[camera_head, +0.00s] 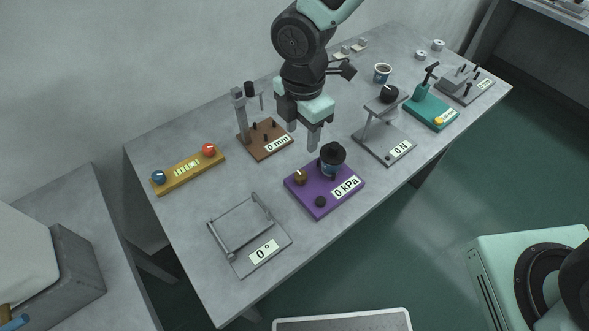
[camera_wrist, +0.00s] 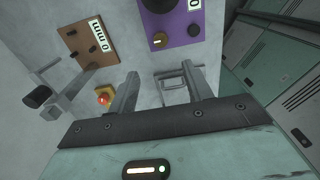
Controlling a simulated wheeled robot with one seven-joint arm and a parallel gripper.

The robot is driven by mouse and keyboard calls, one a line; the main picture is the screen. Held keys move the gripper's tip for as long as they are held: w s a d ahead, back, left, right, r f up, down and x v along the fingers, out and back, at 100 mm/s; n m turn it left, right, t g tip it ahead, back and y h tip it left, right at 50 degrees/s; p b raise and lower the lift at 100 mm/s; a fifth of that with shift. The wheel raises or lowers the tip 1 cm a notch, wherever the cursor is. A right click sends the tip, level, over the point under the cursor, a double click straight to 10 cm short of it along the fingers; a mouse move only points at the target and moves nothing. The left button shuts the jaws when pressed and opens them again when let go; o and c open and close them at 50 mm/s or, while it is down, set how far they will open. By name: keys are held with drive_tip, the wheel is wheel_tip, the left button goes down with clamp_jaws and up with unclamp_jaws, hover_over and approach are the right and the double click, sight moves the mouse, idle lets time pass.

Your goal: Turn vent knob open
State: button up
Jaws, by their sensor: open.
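A purple device (camera_head: 325,207) with a "0 kPa" display stands near the middle of the table. It carries a brass knob (camera_head: 300,178), a small black knob (camera_head: 320,201) and a black-topped vessel (camera_head: 332,154). Which knob is the vent knob is not legible. Part of the purple device (camera_wrist: 177,35) shows at the top of the wrist view, with the black knob (camera_wrist: 194,30). My gripper (camera_head: 303,135) is open and empty above the table, behind the purple device. In the wrist view my gripper's fingers (camera_wrist: 160,70) are apart with nothing between them.
A brown "0 mm" stand (camera_head: 264,141) is left of my gripper. A grey "0 N" stand (camera_head: 386,145) is to the right. A yellow bar (camera_head: 186,173) with blue and red knobs and a grey hinged plate (camera_head: 240,225) lie left. Bare table surrounds the purple device.

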sight(301, 175)
wheel_tip(301, 175, down, 15)
drive_tip(key=shift+f+p, duration=0.1)
drive_tip(key=shift+p, duration=0.8)
drive_tip(key=c, duration=1)
